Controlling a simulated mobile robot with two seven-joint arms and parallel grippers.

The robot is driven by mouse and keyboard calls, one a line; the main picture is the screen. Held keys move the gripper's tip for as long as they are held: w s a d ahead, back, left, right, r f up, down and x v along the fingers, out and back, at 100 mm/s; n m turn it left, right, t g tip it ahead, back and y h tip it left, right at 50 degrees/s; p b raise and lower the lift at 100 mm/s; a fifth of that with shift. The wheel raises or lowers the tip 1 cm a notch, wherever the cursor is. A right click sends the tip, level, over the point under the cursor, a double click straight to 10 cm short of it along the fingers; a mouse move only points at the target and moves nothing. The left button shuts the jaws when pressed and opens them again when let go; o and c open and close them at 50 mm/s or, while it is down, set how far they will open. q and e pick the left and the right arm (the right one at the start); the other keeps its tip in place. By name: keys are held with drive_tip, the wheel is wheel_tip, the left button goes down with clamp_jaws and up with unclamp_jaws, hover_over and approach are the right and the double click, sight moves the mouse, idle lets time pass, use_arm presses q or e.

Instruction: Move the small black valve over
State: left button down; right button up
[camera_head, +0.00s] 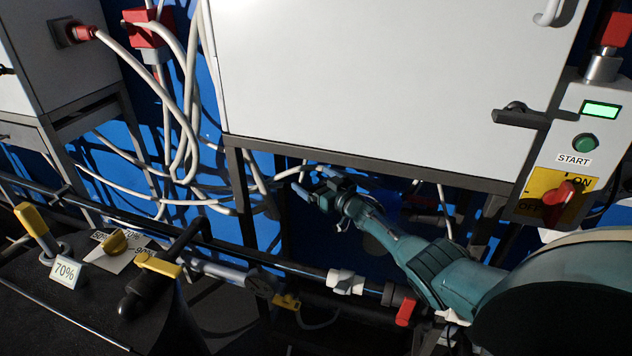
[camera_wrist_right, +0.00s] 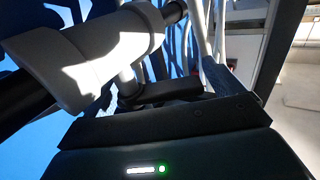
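I cannot pick out the small black valve with certainty. A black lever-like fitting (camera_head: 518,116) sits on the right part of the white cabinet front. My right gripper (camera_head: 316,186) is under the cabinet's lower edge, among pale hoses, well left of and below that fitting. In the right wrist view, the dark gripper body (camera_wrist_right: 165,148) fills the bottom, and a short black piece (camera_wrist_right: 168,91) lies just beyond it. Whether that piece is a finger or something else is unclear. The finger gap is too dark to judge. My left gripper is not in view.
A thick grey pipe fitting (camera_wrist_right: 95,55) is close at the wrist view's left. The white cabinet (camera_head: 370,80) hangs above my right gripper. Pipes with a white coupling (camera_head: 345,282) run below.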

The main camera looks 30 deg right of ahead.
drive_tip(key=c, duration=1)
drive_tip(key=shift+o, duration=0.2)
drive_tip(key=shift+w+r+m+h, duration=0.1)
drive_tip(key=shift+m+h, duration=0.3)
drive_tip(key=shift+h, duration=0.3)
drive_tip(key=shift+w+m+h, duration=0.1)
drive_tip(key=shift+m+h, duration=0.4)
drive_tip(key=shift+h, duration=0.1)
drive_tip(key=m+h, duration=0.1)
drive_tip(key=m+h+b, duration=0.1)
drive_tip(key=h, duration=0.1)
drive_tip(key=shift+w+d, duration=0.2)
drive_tip(key=shift+w, duration=0.1)
drive_tip(key=shift+d+m+h, duration=0.15)
drive_tip(key=shift+m+h, duration=0.25)
drive_tip(key=shift+h, duration=0.4)
drive_tip(key=o, duration=0.6)
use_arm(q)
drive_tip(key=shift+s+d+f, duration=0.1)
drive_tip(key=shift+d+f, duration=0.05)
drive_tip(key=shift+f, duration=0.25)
use_arm(e)
drive_tip(key=o, duration=0.4)
